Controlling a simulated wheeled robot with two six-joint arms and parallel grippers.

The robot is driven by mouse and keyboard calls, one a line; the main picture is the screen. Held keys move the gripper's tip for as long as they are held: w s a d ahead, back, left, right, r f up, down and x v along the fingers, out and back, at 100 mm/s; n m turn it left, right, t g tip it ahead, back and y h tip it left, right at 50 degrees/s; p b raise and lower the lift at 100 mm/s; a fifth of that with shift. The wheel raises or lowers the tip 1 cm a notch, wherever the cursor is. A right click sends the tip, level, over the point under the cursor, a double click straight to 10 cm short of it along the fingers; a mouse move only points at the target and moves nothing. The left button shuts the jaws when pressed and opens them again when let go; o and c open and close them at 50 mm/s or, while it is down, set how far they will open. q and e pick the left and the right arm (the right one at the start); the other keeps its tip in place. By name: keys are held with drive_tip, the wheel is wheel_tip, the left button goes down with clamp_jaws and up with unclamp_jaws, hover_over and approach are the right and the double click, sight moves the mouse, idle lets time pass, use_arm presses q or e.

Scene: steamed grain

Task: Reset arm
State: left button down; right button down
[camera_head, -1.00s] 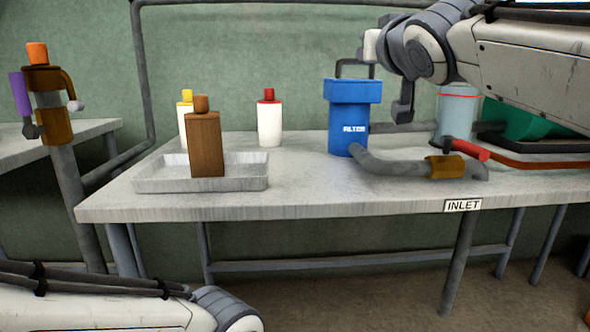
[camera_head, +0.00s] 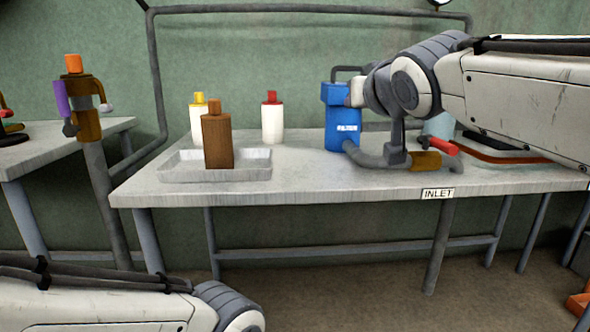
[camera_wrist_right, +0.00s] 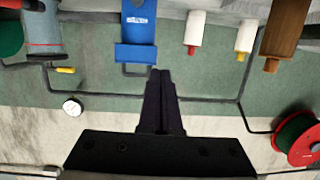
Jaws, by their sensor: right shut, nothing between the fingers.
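My right arm (camera_head: 520,95) reaches in from the right in the head view, its wrist (camera_head: 405,85) in front of the blue filter unit's right side. In the right wrist view my right gripper (camera_wrist_right: 161,72) has its two dark fingers together with nothing between them. That view is upside down, and the blue filter (camera_wrist_right: 137,32) hangs at its top, just beyond the fingertips. The fingertips cannot be made out in the head view. My left arm (camera_head: 90,305) lies across the bottom left corner, and its gripper is out of view.
On the metal table (camera_head: 300,180) a tray (camera_head: 255,172) holds a brown bottle (camera_head: 217,145). A yellow-capped bottle (camera_head: 196,125) and a red-capped bottle (camera_head: 272,122) stand behind. A grey pipe with a red-handled valve (camera_head: 440,147) lies right of the filter. A post (camera_head: 110,210) stands left.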

drive_tip(key=s+a+f+n+g+p, duration=0.1)
drive_tip(key=s+a+f+g+p, duration=0.25)
drive_tip(key=f, duration=0.35)
drive_tip(key=s+a+f+n+g+p, duration=0.2)
drive_tip(key=s+a+f+g+p, duration=0.1)
drive_tip(key=s+f, duration=0.25)
drive_tip(key=s+f+n+g+p, duration=0.2)
drive_tip(key=s+f+g+p, duration=0.25)
drive_tip(key=s, duration=0.55)
drive_tip(key=s+f+n+g+p, duration=0.1)
drive_tip(key=s+f+g+p, duration=0.25)
drive_tip(key=s+f, duration=0.45)
drive_tip(key=s+r+p, duration=0.1)
drive_tip(key=r+p, duration=1.7)
drive_tip(key=r, duration=0.1)
drive_tip(key=s+r+p, duration=0.2)
drive_tip(key=r+p, duration=1.7)
drive_tip(key=shift+s+d+r+g+h, duration=0.25)
drive_tip(key=shift+d+r+g+h, duration=0.1)
drive_tip(key=shift+d+h, duration=0.1)
